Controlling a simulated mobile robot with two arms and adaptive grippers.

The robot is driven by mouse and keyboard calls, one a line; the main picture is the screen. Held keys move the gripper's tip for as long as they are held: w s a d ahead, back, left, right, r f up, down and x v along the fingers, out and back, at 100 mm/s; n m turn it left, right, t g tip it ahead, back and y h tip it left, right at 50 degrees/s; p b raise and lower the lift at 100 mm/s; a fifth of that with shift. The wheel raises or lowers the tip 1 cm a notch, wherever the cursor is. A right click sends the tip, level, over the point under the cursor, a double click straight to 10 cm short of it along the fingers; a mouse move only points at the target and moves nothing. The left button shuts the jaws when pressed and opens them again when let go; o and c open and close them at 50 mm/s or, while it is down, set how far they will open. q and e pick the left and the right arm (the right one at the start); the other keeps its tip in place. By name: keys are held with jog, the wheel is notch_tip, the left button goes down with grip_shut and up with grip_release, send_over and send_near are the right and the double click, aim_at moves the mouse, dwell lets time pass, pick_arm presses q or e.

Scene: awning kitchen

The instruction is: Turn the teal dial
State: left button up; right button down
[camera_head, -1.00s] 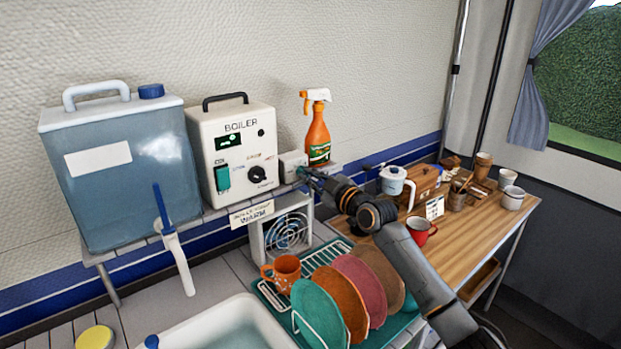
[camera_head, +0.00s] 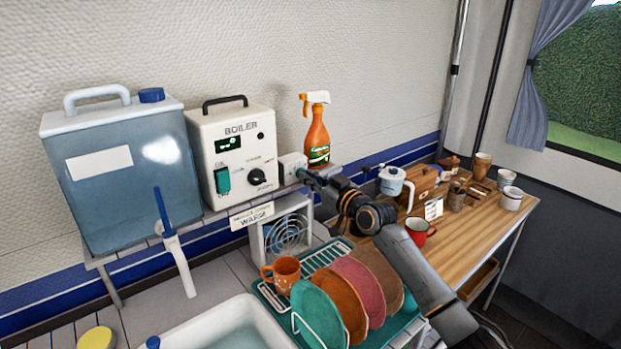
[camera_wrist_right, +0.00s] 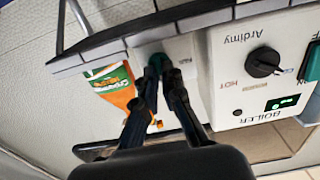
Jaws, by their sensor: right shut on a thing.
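The teal dial (camera_wrist_right: 159,60) is on the front of a small white box (camera_head: 291,164) between the boiler and the orange spray bottle. My right gripper (camera_head: 305,175) reaches it from the right in the head view. In the right wrist view its two dark fingers (camera_wrist_right: 163,76) converge on the dial and are shut on it. The fingers cover part of the dial, so its pointer position cannot be read. My left gripper is out of view.
The boiler (camera_head: 236,150), with a black knob and teal switch, stands left of the box. The orange spray bottle (camera_head: 317,139) stands close behind my fingers. A heater (camera_head: 283,232) sits below the shelf. Plates (camera_head: 340,301) stand in a rack under my right arm.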

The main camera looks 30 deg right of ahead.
dwell(0.5)
jog(key=c, duration=1.5)
grip_release()
jog(key=shift+s, duration=0.1)
jog(key=s, duration=0.8)
jog(key=s+d, duration=0.1)
jog(key=s, duration=0.2)
jog(key=shift+s, duration=0.4)
